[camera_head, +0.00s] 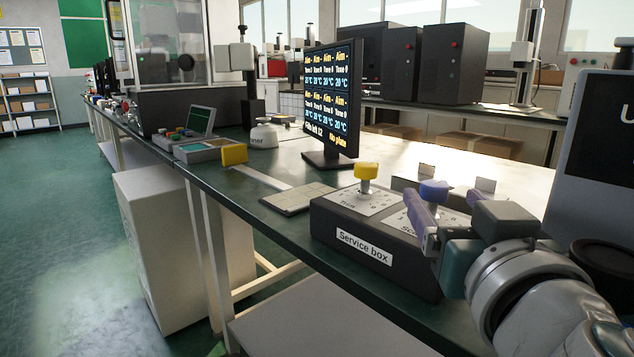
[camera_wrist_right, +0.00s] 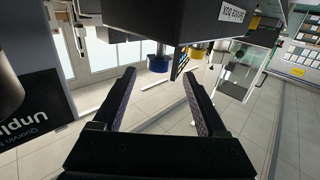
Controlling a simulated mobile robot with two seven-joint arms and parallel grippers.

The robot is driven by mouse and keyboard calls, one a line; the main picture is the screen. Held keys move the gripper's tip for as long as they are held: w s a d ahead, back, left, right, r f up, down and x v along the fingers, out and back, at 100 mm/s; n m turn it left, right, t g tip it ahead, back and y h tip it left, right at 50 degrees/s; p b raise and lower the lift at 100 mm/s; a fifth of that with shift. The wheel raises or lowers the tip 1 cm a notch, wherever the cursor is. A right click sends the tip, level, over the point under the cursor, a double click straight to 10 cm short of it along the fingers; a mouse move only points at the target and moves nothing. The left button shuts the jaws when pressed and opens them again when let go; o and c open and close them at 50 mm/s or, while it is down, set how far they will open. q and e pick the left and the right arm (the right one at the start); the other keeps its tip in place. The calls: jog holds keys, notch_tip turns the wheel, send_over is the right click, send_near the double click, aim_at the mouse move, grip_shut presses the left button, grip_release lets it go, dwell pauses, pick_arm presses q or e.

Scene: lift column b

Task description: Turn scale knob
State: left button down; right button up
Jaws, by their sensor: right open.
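The black service box (camera_head: 375,235) stands on the dark bench and carries a yellow knob (camera_head: 366,172) and a blue knob (camera_head: 434,188). The plate under the blue knob, the scale one by its partly covered label, is mostly hidden by my right gripper (camera_head: 428,212). That gripper is open, with purple-padded fingers. In the right wrist view, which is upside down, the blue knob (camera_wrist_right: 158,63) lies at the mouth between the fingertips, with the yellow knob (camera_wrist_right: 195,52) just beyond. I cannot tell whether a finger touches the blue knob. My left gripper is not in view.
A monitor (camera_head: 332,100) with yellow and blue readouts stands behind the box. A flat tile-like pad (camera_head: 298,198) lies left of it. A dark display (camera_head: 600,150) stands at the right. Small cards (camera_head: 485,185) stand behind the knobs.

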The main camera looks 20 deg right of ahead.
aim_at(433, 180)
jog(key=x, duration=0.8)
jog(key=shift+w+d+r, duration=0.1)
jog(key=shift+w+d, duration=0.05)
jog(key=shift+d, duration=0.15)
grip_shut()
